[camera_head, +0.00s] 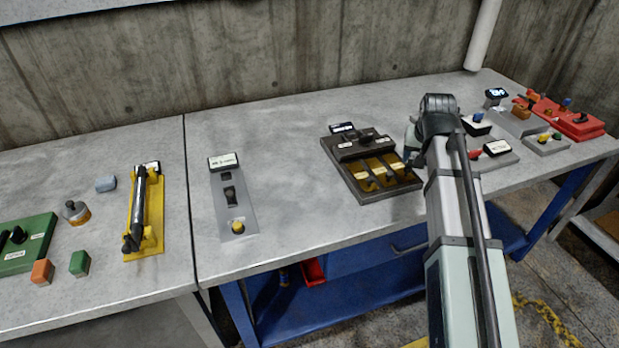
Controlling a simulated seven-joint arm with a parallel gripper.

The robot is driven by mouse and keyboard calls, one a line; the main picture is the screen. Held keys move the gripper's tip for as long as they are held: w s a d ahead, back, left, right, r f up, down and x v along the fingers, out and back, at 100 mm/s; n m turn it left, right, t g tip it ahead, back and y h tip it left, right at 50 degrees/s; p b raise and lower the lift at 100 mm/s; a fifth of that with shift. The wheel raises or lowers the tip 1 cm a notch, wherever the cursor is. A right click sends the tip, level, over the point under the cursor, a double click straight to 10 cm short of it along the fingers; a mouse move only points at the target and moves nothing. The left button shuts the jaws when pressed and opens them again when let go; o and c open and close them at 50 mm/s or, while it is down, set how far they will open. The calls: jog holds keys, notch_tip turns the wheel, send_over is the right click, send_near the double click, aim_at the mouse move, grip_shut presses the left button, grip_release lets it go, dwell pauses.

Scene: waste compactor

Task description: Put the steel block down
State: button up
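A small grey-blue block (105,184) lies on the left part of the steel-topped bench, left of the yellow stand; I cannot tell whether it is the steel block. My arm reaches in from the bottom right and bends over the bench, right of the dark tray with yellow compartments (371,164). My gripper's fingers are hidden behind my own arm. I cannot see whether they hold anything.
An orange block (42,272), a green block (79,263) and a grey-orange knob piece (76,212) stand at the left. A yellow stand (155,222) holds a dark cylinder. A grey switch panel (234,200) is mid-bench. Free bench top (285,150) lies right of it.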

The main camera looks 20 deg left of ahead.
jog(key=s+a+r+n+y, duration=0.15)
jog(key=s+a, duration=0.25)
jog(key=a, duration=0.9)
jog(key=s+a+n, duration=0.2)
jog(key=s+a, duration=0.1)
jog(key=a, duration=1.1)
jog(key=s+a+n+g, duration=0.1)
jog(key=s+a+n, duration=0.2)
jog(key=s+a, duration=1.5)
jog(key=shift+y, duration=0.35)
jog(key=shift+s+x, duration=0.2)
jog(key=shift+x, duration=2.05)
jog(key=shift+s+x, duration=0.2)
jog(key=shift+x, duration=2.05)
jog(key=shift+f, duration=0.2)
jog(key=o, duration=1.3)
jog(key=v, duration=1.2)
jog(key=shift+w, duration=0.15)
